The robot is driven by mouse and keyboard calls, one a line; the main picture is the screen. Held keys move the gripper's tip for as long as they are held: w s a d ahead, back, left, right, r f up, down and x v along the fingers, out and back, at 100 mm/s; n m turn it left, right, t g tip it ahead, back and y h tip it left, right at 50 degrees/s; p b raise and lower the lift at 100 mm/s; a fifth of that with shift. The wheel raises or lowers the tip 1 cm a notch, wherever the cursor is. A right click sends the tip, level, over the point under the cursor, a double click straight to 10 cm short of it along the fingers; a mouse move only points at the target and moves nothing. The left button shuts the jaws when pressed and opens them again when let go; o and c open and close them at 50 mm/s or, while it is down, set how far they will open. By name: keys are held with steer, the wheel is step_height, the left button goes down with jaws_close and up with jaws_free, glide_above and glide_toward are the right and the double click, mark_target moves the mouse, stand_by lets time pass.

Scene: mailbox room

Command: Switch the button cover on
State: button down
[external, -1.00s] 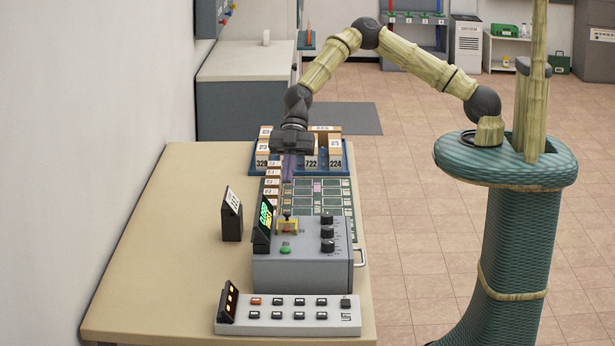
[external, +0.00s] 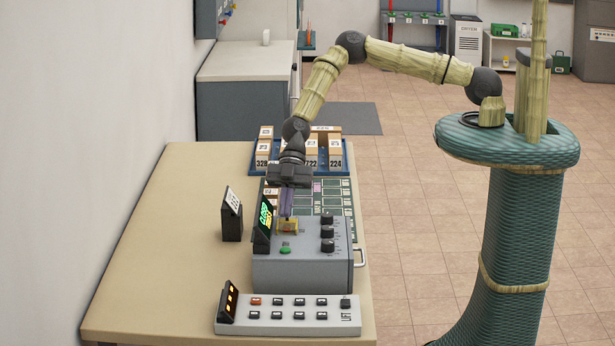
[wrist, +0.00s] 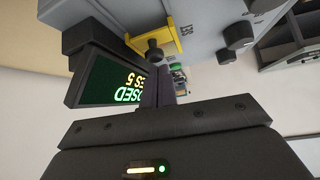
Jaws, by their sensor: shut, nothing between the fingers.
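A grey control box (external: 300,263) stands on the table. On its top is a small yellow bracket (external: 290,228), likely the button cover's switch. In the wrist view, the yellow bracket (wrist: 165,42) surrounds a dark round-ended lever (wrist: 153,48). My gripper (external: 286,216) points down over the bracket, with its fingertips at or just above the lever; contact is unclear. In the wrist view, my gripper's fingers (wrist: 157,88) are together and empty, beside the lever. A green button (external: 285,250) sits nearer the camera on the box top.
A lit display (external: 265,219) stands on the box's left edge; in the wrist view, it reads "CLOSED". Several black knobs (external: 327,232) line the right side. A button panel (external: 290,314) lies in front, a small sign (external: 232,215) to the left, and numbered boxes (external: 310,155) behind. The table's left side is clear.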

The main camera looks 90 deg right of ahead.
steer(key=shift+d+f, duration=0.15)
steer(key=shift+d, duration=0.1)
steer(key=shift+d, duration=0.1)
steer(key=shift+d+f+b, duration=0.15)
steer(key=shift+d+b, duration=0.05)
steer(key=shift+b, duration=0.15)
steer(key=d+b, duration=0.3)
steer(key=d, duration=0.1)
steer(key=shift+d, duration=0.35)
steer(key=a, duration=0.2)
steer(key=a+r+b, duration=0.1)
steer(key=shift+w+a, duration=0.2)
steer(key=shift+a, duration=0.2)
steer(key=shift+w+d+r+b, duration=0.1)
steer(key=shift+d+r+b, duration=0.1)
steer(key=shift+r+b, duration=0.15)
steer(key=b+v, duration=0.2)
steer(key=v, duration=0.7)
steer(key=shift+r+b, duration=0.2)
steer(key=shift+b, duration=0.15)
